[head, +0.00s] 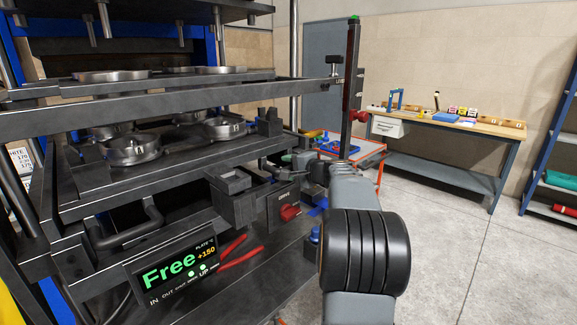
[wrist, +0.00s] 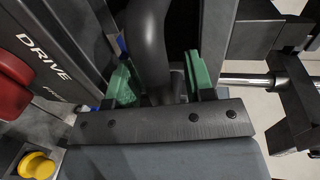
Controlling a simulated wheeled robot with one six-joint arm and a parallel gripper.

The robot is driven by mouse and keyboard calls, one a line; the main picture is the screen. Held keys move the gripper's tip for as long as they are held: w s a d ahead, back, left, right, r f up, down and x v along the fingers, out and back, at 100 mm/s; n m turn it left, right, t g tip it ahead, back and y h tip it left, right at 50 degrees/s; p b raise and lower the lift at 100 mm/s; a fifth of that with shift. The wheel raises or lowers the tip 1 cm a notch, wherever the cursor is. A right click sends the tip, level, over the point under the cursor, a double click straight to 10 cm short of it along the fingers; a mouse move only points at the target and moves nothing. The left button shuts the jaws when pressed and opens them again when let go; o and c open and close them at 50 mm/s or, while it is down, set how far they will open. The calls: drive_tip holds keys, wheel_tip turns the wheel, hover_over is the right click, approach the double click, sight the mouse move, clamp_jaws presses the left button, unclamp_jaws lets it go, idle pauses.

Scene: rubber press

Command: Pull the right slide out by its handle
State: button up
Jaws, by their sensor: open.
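My gripper (wrist: 160,82) is open, with a green pad on each finger. In the wrist view a dark, rounded handle bar (wrist: 149,42) runs down between the two pads, closer to the left one. I cannot tell whether either pad touches it. Another dark handle (head: 127,232) shows at the front left of the press.
The drive box (wrist: 52,45) with a red knob (head: 289,212) is close to the left of my gripper. A display (head: 180,268) reads "Free +150". A red-edged tray (head: 370,152) and a workbench (head: 450,126) stand behind. The floor on the right is clear.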

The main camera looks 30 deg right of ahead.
drive_tip(key=shift+w+a, duration=0.1)
drive_tip(key=shift+w, duration=0.2)
clamp_jaws()
idle(0.4)
